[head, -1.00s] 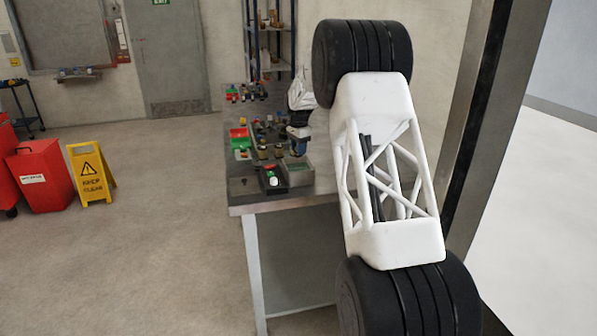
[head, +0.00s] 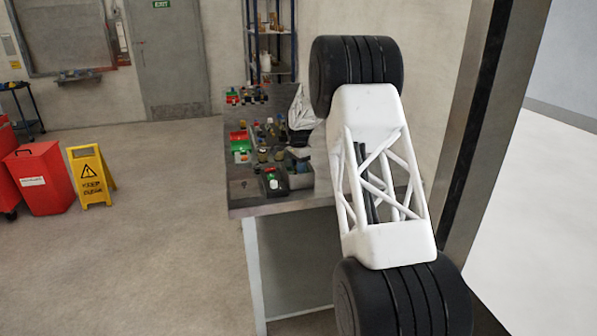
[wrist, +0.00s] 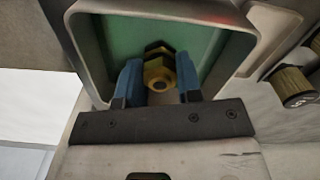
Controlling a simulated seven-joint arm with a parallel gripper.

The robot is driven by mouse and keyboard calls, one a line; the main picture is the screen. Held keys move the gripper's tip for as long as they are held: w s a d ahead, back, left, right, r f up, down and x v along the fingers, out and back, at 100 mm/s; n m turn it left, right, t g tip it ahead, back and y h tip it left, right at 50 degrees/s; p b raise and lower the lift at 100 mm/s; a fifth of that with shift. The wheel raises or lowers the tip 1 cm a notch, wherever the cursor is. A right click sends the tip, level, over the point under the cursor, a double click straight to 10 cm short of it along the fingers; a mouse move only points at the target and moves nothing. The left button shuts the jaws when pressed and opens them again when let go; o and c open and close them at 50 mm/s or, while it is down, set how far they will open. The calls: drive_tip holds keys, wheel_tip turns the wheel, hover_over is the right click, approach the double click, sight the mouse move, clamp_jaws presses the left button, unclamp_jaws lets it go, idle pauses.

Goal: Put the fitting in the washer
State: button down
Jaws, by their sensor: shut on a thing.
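The fitting (wrist: 159,74), a brass-coloured piece with a round hole and a dark hex part, sits between the blue fingertips of my gripper (wrist: 158,84) in the wrist view. My gripper is shut on it. Below and around it is a grey square basin with a green floor, which looks like the washer (wrist: 205,42). In the head view the washer (head: 300,183) stands at the bench's near end, and my gripper (head: 301,168) is low at its opening. The fitting is hidden there. I cannot tell whether the fitting touches the basin floor.
A dark box with a green-and-white top (head: 273,182) stands just left of the washer. Green trays (head: 239,139) and several small parts crowd the bench behind. A ribbed brass part (wrist: 292,86) lies right of the basin. The bench's near left corner (head: 243,198) is mostly clear.

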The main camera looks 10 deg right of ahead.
drive_tip(key=shift+f, duration=0.85)
drive_tip(key=shift+f, duration=0.15)
drive_tip(key=c, duration=0.8)
unclamp_jaws()
wheel_tip(320, 180, up, 12)
drive_tip(key=shift+f, duration=0.25)
drive_tip(key=shift+r, duration=0.35)
drive_tip(key=shift+r, duration=0.1)
